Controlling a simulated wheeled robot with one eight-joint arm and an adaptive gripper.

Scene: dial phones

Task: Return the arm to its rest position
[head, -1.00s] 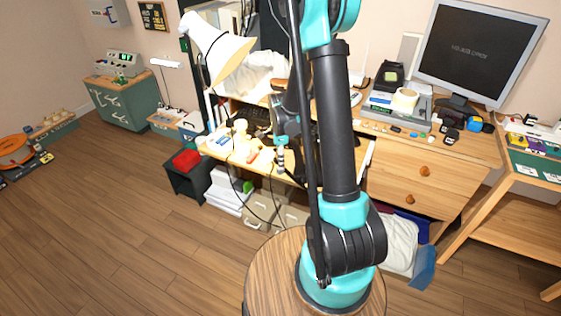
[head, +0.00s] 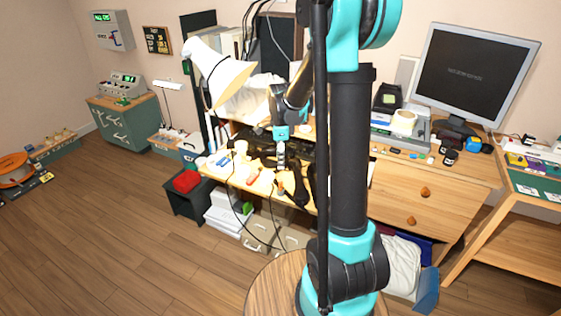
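My arm rises from its round wooden-topped base, with a dark upright link and a teal elbow at the top right of centre. The forearm comes down behind it towards the desk. My gripper (head: 281,153) hangs at the forearm's end below a teal wrist, over the middle of the wooden desk (head: 240,181). It is small and dark here, and I cannot tell whether its fingers are open or shut. No held object is clear. A black curved object (head: 296,186) lies on the desk just below and right of it.
A white lamp (head: 226,78) leans over the desk's left part. A monitor (head: 474,72) stands at the back right, above drawers (head: 412,192). A red box (head: 186,181) sits on a dark stand at left. The floor (head: 110,225) at left is clear.

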